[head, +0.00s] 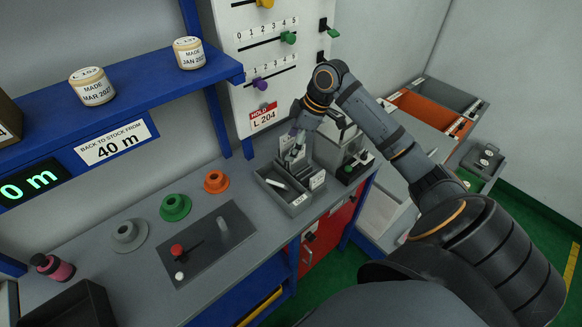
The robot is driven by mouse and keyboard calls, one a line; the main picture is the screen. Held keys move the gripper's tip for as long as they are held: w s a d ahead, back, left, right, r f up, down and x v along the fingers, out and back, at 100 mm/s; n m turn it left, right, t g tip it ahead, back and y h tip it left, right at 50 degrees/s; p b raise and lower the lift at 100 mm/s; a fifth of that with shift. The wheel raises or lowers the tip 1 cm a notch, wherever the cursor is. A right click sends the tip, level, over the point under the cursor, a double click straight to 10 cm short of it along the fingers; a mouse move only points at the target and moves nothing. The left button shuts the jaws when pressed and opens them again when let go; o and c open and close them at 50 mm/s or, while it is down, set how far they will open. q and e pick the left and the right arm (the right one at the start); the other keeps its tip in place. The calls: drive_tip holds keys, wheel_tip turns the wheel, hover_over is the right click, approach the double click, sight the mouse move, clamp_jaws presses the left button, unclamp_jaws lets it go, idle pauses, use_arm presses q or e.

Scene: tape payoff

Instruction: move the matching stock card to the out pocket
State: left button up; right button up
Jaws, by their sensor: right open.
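My right gripper (294,134) reaches down over the back of a grey two-part box (272,195) on the bench; it is open. White cards (286,143) stand just below and beside its fingertips; I cannot tell whether they touch it, and their print is too small to read. A pale strip (277,184) lies in the front left compartment of the box. My left gripper is not in view.
A clear-sided device (343,155) stands close right of the box. Green (175,207), orange (216,181) and grey (129,235) spools and a dark plate (206,245) lie to the left.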

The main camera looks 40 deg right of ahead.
drive_tip(key=v, duration=0.6)
drive_tip(key=shift+f, duration=0.1)
idle(0.4)
